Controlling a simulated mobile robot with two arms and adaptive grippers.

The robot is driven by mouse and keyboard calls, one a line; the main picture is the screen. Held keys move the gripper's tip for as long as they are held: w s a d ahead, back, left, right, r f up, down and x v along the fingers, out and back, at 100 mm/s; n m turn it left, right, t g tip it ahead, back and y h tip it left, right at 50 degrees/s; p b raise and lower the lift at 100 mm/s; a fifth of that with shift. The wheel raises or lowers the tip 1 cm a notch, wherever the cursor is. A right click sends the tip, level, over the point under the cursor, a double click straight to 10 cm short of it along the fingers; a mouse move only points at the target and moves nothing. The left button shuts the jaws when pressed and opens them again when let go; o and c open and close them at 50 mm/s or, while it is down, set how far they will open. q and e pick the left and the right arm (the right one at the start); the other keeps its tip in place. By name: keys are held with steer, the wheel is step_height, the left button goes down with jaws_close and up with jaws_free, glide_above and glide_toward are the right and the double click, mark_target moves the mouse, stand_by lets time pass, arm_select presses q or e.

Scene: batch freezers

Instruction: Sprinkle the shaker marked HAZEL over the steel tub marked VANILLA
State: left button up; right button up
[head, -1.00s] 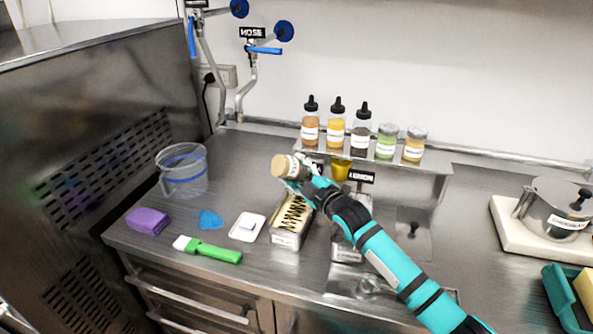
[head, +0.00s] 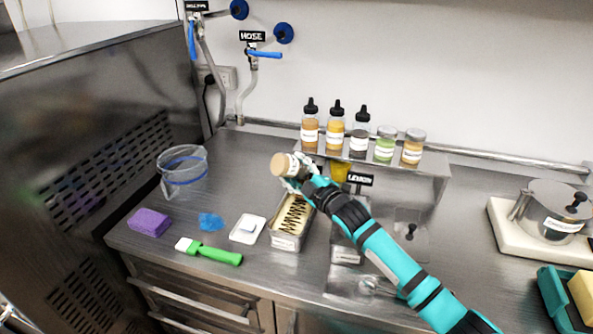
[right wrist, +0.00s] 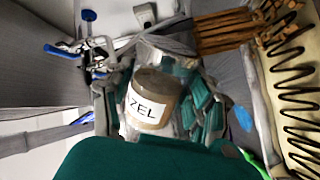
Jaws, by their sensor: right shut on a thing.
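The shaker marked HAZEL (right wrist: 150,100) is in my right gripper (head: 299,172). In the right wrist view its label shows the letters "ZEL", and the jar is see-through with brown contents. In the head view the shaker (head: 283,165) is tilted on its side, its tan end facing left, above the back of a steel tub (head: 285,242). This tub holds a pale filling with dark zigzag lines; its label is too small to read. A second steel tub (head: 346,256) stands to its right, partly hidden by my right arm. My left gripper is not in view.
Several bottles and jars (head: 336,128) stand on a raised steel shelf behind. A clear jug (head: 183,170), purple sponge (head: 149,221), green-handled brush (head: 212,251) and white dish (head: 248,229) lie left. A lidded pot (head: 555,210) stands right.

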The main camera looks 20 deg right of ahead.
steer(key=shift+s+f+b, duration=0.1)
steer(key=shift+f+b, duration=0.1)
steer(key=shift+b, duration=0.2)
steer(key=shift+f, duration=0.45)
